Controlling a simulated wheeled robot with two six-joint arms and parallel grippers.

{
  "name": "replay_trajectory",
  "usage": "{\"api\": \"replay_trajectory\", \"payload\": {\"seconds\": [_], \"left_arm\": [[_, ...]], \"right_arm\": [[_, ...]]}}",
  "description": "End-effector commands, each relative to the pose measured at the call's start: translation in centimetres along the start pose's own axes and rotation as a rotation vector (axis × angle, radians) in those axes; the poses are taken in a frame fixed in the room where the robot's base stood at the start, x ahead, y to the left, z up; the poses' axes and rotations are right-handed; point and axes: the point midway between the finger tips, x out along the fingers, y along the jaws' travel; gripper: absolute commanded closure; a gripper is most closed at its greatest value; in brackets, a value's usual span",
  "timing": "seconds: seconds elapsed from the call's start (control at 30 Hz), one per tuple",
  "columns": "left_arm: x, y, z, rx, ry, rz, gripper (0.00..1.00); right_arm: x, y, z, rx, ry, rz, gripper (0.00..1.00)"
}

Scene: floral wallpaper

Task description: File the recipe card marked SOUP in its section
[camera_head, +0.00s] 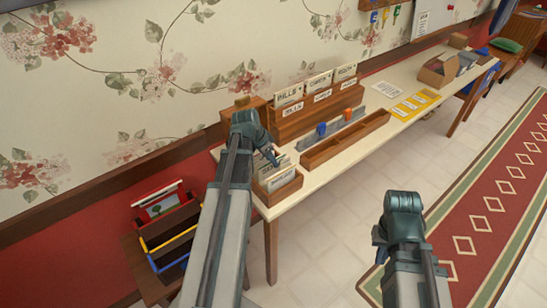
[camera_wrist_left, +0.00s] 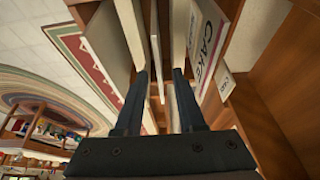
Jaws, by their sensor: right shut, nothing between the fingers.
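A small wooden card box (camera_head: 284,195) stands at the near left end of the table, with cream cards and dividers upright in it. My left gripper (camera_head: 273,156) reaches down among these cards. In the left wrist view its two fingers (camera_wrist_left: 160,78) are apart, with a thin card edge (camera_wrist_left: 155,50) between them; they do not look closed on it. A divider marked CAKE (camera_wrist_left: 205,47) stands right of the fingers. I cannot read SOUP on any card. My right gripper (camera_head: 379,240) is low beside the table, mostly hidden by its wrist, and empty.
Behind the box stands a larger wooden file rack (camera_head: 318,112) with labelled folders. A long wooden tray (camera_head: 345,140) lies to the right, then a yellow strip (camera_head: 415,104) and a cardboard box (camera_head: 438,70). A low rack (camera_head: 172,240) stands left of the table.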

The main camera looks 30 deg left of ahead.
Motion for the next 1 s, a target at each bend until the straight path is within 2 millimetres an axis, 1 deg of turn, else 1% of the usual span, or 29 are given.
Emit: {"api": "replay_trajectory", "payload": {"seconds": [0.03, 0.1, 0.4, 0.5, 0.63, 1.0], "left_arm": [[-1.7, 0.1, -0.2, -0.001, 0.0, -0.001, 0.6], [-2.9, 0.1, -0.2, 0.0, 0.0, -0.001, 0.6], [-7.6, 0.0, -0.2, -0.001, 0.001, -0.003, 0.6], [-8.7, -0.1, -0.2, 0.0, 0.001, -0.003, 0.6], [-9.2, -0.1, -0.1, 0.0, 0.001, -0.003, 0.6], [-9.1, -0.1, 0.0, 0.0, 0.001, -0.003, 0.6]], "right_arm": [[-1.6, 0.2, 0.1, 0.0, 0.0, 0.0, 1.0], [-2.7, 0.3, 0.2, 0.0, 0.0, 0.0, 1.0], [-7.1, 0.7, 0.4, 0.0, 0.0, 0.0, 1.0], [-8.0, 0.8, 0.5, -0.001, 0.0, 0.0, 1.0], [-8.4, 0.8, 0.5, -0.001, 0.0, 0.0, 1.0], [-8.3, 0.8, 0.5, -0.001, 0.0, 0.0, 1.0]]}}
